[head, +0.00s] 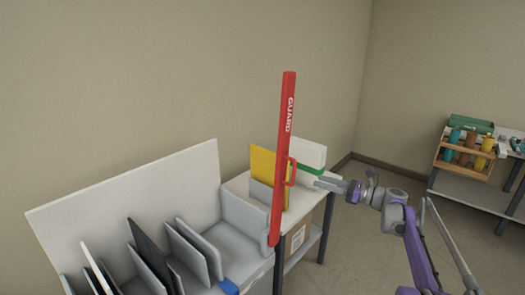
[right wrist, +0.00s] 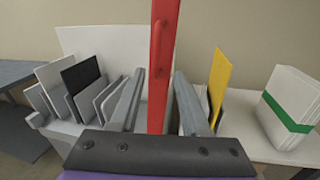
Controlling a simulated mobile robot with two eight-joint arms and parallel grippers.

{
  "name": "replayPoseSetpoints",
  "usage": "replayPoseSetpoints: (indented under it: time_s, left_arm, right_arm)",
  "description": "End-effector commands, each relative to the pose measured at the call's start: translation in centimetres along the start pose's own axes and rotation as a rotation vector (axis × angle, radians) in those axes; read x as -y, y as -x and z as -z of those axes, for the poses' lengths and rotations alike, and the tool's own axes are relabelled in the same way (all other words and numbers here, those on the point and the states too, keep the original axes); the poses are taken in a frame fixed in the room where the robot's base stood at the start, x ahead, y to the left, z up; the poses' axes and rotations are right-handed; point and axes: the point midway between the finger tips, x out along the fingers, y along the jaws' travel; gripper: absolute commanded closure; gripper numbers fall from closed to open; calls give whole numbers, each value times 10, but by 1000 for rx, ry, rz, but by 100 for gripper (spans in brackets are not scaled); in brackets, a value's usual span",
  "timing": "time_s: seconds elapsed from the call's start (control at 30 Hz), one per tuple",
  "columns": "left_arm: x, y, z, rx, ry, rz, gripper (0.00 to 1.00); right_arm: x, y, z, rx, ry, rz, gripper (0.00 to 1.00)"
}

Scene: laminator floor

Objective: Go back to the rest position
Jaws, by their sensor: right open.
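My right gripper (head: 326,183) is at the middle right of the head view, its fingers pointing left toward the red guard bar (head: 284,150). The bar stands nearly upright, marked GUARD, with a red handle (head: 291,172) on its right side. Its lower end is at the right corner of the grey machine (head: 245,215). In the right wrist view the gripper (right wrist: 157,85) is open. The red bar (right wrist: 162,60) shows beyond and between the fingers, with its handle (right wrist: 156,45) facing the camera. I see no contact. My left gripper is out of view.
Grey and black panels (head: 150,253) stand in slots at the lower left. A side table (head: 240,183) holds a yellow board (head: 263,163) and a white stack with a green band (head: 310,157). A wooden rack of bottles (head: 463,158) stands far right. Floor between is clear.

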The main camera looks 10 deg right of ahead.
Motion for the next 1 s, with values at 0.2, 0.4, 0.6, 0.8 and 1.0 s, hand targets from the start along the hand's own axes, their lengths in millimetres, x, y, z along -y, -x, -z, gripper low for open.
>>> replayPoseSetpoints:
  time_s: [0.2, 0.4, 0.6, 0.8, 1.0]
  left_arm:
    - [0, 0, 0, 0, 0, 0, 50]
    - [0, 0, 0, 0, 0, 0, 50]
    - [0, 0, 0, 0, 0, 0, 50]
    - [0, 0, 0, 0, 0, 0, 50]
    - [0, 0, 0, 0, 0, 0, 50]
  right_arm:
    - [-39, -26, 5, -120, 128, -24, 53]
    - [-130, -53, 32, -383, 460, -119, 53]
    - [-227, -43, 69, -621, 843, -290, 53]
    - [-314, -2, 114, -815, 1253, -530, 53]
    - [-384, 59, 164, -955, 1675, -831, 53]
